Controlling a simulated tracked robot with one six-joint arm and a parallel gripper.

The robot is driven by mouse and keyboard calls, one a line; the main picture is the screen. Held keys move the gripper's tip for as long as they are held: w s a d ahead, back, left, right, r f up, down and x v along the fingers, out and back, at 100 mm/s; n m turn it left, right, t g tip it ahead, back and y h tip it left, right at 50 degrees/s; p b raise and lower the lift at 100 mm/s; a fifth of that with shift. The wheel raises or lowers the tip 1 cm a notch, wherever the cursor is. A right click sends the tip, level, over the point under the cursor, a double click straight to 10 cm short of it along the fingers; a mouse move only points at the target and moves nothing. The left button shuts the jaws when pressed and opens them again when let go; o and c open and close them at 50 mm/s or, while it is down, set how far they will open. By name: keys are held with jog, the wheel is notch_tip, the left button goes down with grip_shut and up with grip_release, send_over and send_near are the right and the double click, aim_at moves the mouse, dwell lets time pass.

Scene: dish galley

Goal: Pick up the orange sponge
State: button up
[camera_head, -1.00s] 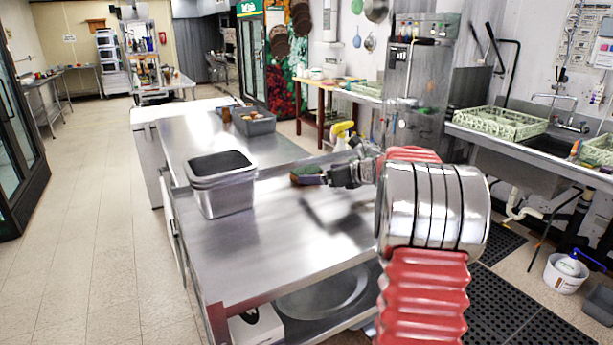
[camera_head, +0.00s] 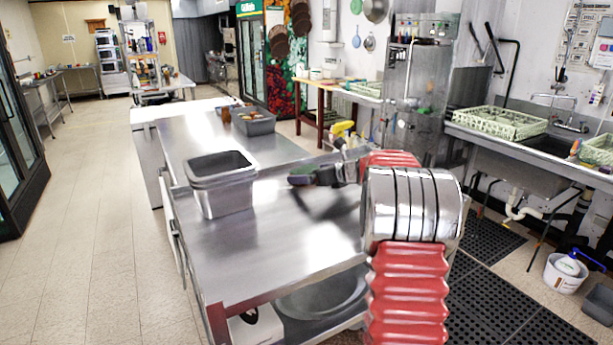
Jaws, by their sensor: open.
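My gripper (camera_head: 301,179) reaches in from the right over the steel table, its dark fingers open and pointing left. A small greenish-brown edge (camera_head: 302,170) shows right at the fingertips; it appears to be part of the sponge, mostly hidden behind the fingers. I cannot tell whether the fingers touch it or are around it. The steel table (camera_head: 265,240) lies under the gripper and carries its dark reflection.
An open steel pan (camera_head: 222,195) stands on the table just left of my gripper. A grey tub (camera_head: 253,122) with items stands further back. Green racks (camera_head: 500,122) sit by the sink at right. The table front is clear.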

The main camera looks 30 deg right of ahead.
jog(key=c, duration=1.1)
notch_tip(320, 180, up, 10)
dwell(0.4)
dwell(0.5)
